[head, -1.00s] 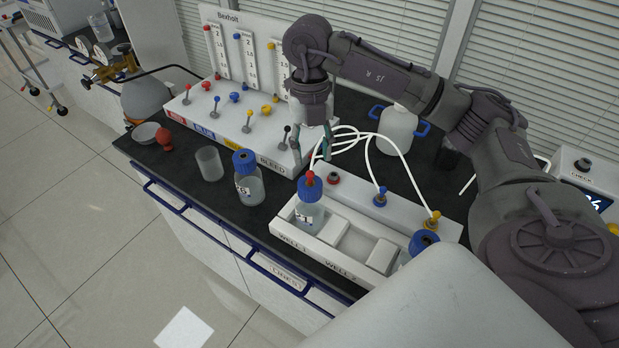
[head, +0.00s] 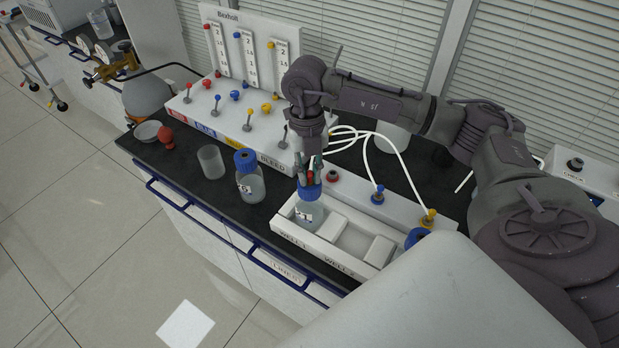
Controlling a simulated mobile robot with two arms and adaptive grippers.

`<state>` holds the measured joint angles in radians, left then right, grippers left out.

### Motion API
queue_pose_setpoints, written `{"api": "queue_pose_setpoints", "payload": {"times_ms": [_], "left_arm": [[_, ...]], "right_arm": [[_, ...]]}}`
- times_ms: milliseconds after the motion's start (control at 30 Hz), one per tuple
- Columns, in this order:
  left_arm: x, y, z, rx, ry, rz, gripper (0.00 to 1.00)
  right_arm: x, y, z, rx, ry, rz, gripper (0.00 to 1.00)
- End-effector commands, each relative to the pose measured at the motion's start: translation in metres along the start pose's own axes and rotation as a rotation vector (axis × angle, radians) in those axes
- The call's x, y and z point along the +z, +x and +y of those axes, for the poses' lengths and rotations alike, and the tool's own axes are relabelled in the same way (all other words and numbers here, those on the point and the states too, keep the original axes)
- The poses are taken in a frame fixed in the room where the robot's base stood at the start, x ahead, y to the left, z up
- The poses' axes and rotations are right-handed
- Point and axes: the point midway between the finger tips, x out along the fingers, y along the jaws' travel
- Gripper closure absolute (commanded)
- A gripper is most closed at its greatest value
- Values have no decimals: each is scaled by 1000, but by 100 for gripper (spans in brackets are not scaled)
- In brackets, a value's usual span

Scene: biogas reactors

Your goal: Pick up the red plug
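The red plug (head: 310,178) sits on top of the blue-capped bottle (head: 308,213) in the slot marked WELL 1 of the white tray (head: 292,243). A white tube runs up from behind the plug. My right gripper (head: 310,170) points down over this bottle, its fingertips around the plug and partly hiding it. The fingers look close to the plug on both sides, but I cannot tell whether they touch it. My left gripper is not in view.
Blue (head: 378,195) and yellow (head: 428,218) plugs with white tubes sit on the tray's back ledge, beside a red-ringed socket (head: 333,176). A loose blue-capped bottle (head: 249,178), a beaker (head: 210,162) and a red bulb (head: 167,138) stand left. A valve panel (head: 215,120) stands behind.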

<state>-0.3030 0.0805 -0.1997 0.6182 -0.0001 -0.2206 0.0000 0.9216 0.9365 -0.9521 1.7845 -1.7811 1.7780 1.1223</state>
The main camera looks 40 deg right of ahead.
Motion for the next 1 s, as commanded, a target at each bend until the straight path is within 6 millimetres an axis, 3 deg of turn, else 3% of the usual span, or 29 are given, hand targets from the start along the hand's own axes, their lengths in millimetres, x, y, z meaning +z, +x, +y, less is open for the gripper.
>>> {"api": "queue_pose_setpoints", "payload": {"times_ms": [467,667,767,1000], "left_arm": [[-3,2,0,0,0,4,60],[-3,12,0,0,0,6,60],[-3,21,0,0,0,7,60],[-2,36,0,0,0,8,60]], "right_arm": [[0,-3,0,1,0,-1,100],[-2,-20,0,2,0,-4,100],[-4,-38,1,4,-1,-7,100],[-61,-62,17,2,-8,-6,100]]}}
